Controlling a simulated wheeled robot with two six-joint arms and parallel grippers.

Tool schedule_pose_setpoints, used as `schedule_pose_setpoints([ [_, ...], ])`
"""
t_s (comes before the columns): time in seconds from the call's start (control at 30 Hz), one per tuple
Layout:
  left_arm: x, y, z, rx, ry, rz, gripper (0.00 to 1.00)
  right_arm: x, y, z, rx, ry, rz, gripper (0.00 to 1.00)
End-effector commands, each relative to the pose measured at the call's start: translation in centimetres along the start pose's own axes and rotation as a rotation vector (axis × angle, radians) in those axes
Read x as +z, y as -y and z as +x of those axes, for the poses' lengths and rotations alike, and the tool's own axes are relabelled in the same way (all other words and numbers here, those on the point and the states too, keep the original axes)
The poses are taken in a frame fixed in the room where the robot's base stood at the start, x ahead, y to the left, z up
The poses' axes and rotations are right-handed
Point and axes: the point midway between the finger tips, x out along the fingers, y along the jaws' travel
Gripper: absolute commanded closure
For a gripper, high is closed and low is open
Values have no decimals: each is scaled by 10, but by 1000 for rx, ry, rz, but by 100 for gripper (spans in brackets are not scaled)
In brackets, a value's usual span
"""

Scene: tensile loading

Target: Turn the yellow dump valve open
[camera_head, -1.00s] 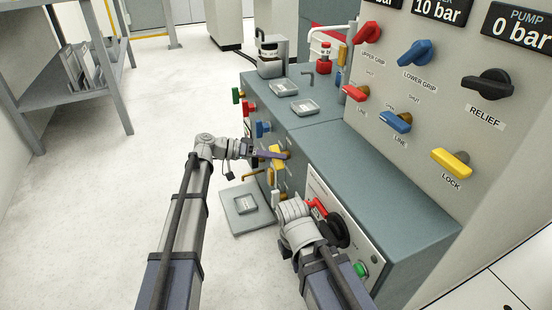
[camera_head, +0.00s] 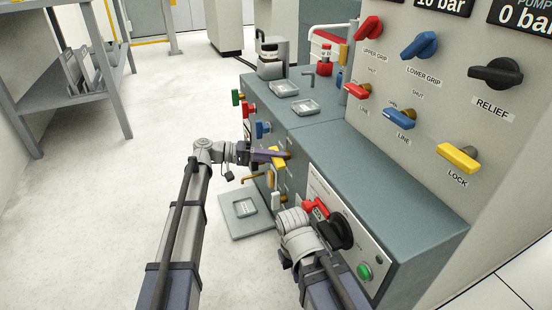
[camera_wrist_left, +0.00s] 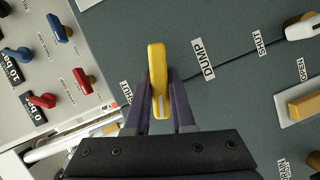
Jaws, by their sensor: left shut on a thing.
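The yellow dump valve handle (camera_head: 279,163) is on the front side of the grey-green bench. My left gripper (camera_head: 271,155) is shut on this handle, its dark purple fingers on either side of it. In the left wrist view the handle (camera_wrist_left: 158,70) stands upright between the fingers (camera_wrist_left: 160,108), near the DUMP label (camera_wrist_left: 202,60) and a SHUT label (camera_wrist_left: 126,93). My right arm reaches to the front of the bench below, and its fingers are hidden.
Green (camera_head: 236,97), red (camera_head: 247,109) and blue (camera_head: 262,129) handles sit further along the bench side. A red lever (camera_head: 315,207) and black knob (camera_head: 337,232) are near my right arm. The LOCK handle (camera_head: 458,157) is on the upright panel. A tray (camera_head: 246,209) lies below the bench.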

Motion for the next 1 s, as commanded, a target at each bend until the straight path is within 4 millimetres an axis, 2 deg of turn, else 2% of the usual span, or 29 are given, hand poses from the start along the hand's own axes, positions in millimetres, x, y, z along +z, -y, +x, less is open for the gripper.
schedule_pose_setpoints([
  [0.3, 0, 0, 0, -2, 0, -1, 100, 0, 0, 0, 0, 0, 0, 100],
  [0.33, 0, 0, 0, -2, 0, -1, 75, 0, 0, 0, 0, 0, 0, 100],
  [0.6, 0, 0, 0, -1, 0, 0, 48, 0, 0, 0, 0, 0, 0, 100],
  [0.87, 0, 0, -3, 0, 0, 0, 48, 0, 0, -1, 0, 0, 0, 100],
  [1.0, -1, 0, -20, -1, -2, 0, 48, 0, 0, -3, 0, 0, 0, 100],
])
